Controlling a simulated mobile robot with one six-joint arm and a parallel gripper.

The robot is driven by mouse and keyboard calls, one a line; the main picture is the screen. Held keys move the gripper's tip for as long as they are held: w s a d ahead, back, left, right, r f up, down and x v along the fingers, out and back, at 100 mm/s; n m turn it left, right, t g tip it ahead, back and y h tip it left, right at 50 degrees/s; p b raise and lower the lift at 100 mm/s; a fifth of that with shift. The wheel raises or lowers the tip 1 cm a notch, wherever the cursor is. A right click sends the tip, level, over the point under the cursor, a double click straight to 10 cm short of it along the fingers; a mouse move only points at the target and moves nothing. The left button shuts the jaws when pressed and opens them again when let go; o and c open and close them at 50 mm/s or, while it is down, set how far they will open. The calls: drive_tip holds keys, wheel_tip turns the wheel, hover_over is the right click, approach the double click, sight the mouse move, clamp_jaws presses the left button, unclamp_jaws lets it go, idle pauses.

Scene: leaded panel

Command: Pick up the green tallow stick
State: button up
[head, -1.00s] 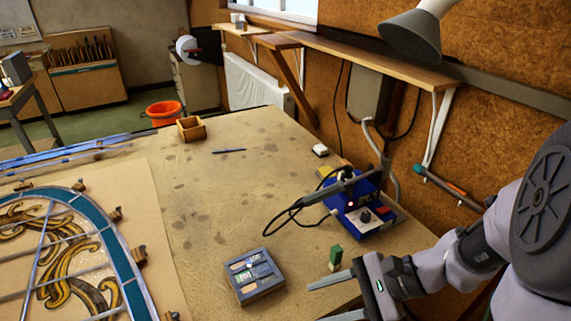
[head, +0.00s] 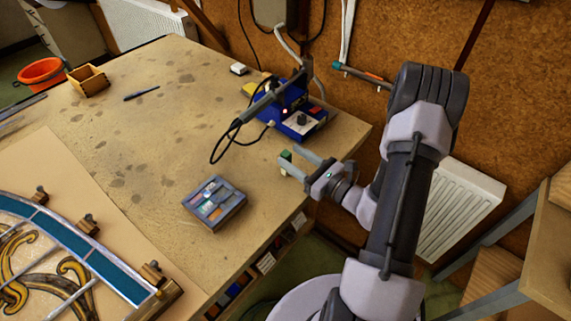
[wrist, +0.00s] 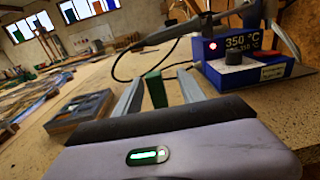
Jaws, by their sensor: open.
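The green tallow stick (head: 286,157) stands upright near the right edge of the workbench, with a pale lower part in the head view. In the wrist view the green stick (wrist: 156,90) shows between the two fingers, with a gap visible on each side. My gripper (head: 294,164) is open, low over the bench edge, with its fingers pointing at the stick and reaching to either side of it. The gripper also shows in the wrist view (wrist: 158,92). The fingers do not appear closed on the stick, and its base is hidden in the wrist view.
A blue soldering station (head: 300,122) with its iron and cable stands just behind the stick. A grey compartment box (head: 229,211) lies to the left. The leaded panel (head: 80,245) is at the lower left. The bench middle is clear.

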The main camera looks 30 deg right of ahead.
drive_tip(key=x, duration=0.2)
drive_tip(key=a+b+x, duration=0.1)
drive_tip(key=x, duration=0.1)
drive_tip(key=shift+w+a, duration=0.1)
drive_tip(key=shift+w, duration=0.45)
clamp_jaws()
